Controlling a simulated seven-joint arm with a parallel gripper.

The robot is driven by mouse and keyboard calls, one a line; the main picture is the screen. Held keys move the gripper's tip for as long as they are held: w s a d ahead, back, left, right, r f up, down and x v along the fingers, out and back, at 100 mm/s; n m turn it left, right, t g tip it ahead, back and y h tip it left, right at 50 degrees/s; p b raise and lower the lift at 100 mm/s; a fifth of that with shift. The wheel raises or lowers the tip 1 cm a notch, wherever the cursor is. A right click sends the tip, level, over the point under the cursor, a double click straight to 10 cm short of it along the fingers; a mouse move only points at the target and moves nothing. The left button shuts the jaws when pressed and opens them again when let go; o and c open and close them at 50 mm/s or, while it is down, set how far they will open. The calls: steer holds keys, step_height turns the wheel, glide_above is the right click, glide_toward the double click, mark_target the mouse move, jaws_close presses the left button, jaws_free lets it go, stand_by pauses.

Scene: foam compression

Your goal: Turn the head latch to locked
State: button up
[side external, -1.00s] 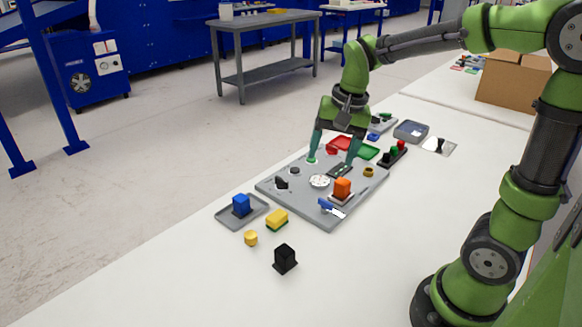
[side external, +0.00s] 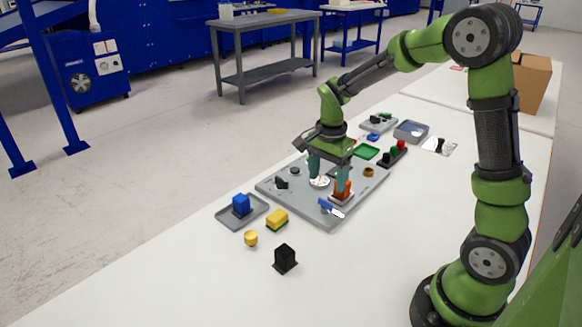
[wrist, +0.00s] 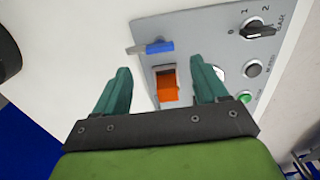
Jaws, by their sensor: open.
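A blue-handled lever on a pale metal strip (side external: 326,206), which looks like the head latch, is at the near edge of the grey panel (side external: 328,223). In the wrist view its blue handle (wrist: 159,47) points right from the strip, just beyond my fingertips. An orange block (side external: 345,194) stands on the panel next to it; the wrist view shows this block (wrist: 167,85) between my fingers. My gripper (side external: 328,178) is open above the panel, with fingers (wrist: 160,68) spread either side of the block. Contact with it cannot be told.
A round white gauge (side external: 319,182) and a black selector knob (side external: 281,183) are also on the panel. The table's near right is clear.

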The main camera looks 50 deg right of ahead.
mark_target(326, 201)
step_height(326, 201, down, 7)
steer(key=shift+r, duration=0.1)
stand_by(0.3)
steer(key=c, duration=1.1)
steer(key=shift+o, duration=0.2)
